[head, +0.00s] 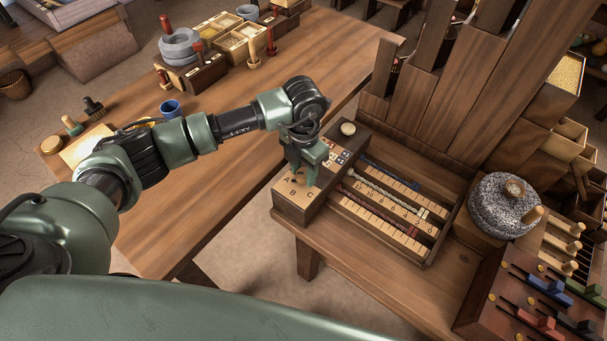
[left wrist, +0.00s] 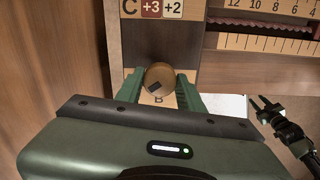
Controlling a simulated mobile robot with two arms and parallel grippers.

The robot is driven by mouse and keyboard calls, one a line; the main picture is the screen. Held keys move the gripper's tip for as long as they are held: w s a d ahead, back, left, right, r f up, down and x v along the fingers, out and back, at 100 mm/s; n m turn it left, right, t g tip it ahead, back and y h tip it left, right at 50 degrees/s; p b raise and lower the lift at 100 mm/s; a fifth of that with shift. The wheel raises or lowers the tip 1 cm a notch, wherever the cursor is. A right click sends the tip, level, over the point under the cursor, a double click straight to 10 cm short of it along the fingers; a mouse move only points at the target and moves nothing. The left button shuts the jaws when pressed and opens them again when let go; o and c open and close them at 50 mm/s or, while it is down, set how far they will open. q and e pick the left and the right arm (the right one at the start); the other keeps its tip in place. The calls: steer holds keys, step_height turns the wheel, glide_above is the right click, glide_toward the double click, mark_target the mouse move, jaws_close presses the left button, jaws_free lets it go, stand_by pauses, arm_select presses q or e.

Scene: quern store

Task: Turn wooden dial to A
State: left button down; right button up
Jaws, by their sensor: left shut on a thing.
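The wooden dial (left wrist: 159,77) is a round, light brown knob in the left wrist view, with a dark mark on its lower left part. A letter B shows just below it on the panel. My left gripper (left wrist: 160,95) has its green fingers on both sides of the dial and is shut on it. In the head view my left gripper (head: 302,172) reaches down onto the wooden box (head: 305,201) and hides the dial there. A letter A shows on the box top, left of the fingers. My right gripper (left wrist: 265,107) shows small at the right of the left wrist view, fingers apart and empty.
A tray of numbered scales (head: 390,212) adjoins the box, and a pale round knob (head: 348,128) stands at its far end. A stone quern (head: 500,207) and a panel of coloured sliders (head: 535,300) are to the right. The long table (head: 215,185) lies left.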

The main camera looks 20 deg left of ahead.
mark_target(304, 173)
arm_select(q)
steer(key=shift+w+m+b, duration=0.15)
steer(key=shift+m+b, duration=0.2)
steer(key=shift+m, duration=0.15)
steer(key=shift+r, duration=0.15)
steer(key=c, duration=0.9)
jaws_free()
step_height(304, 173, up, 8)
steer(key=shift+f+b, duration=0.15)
steer(key=shift+b, duration=0.25)
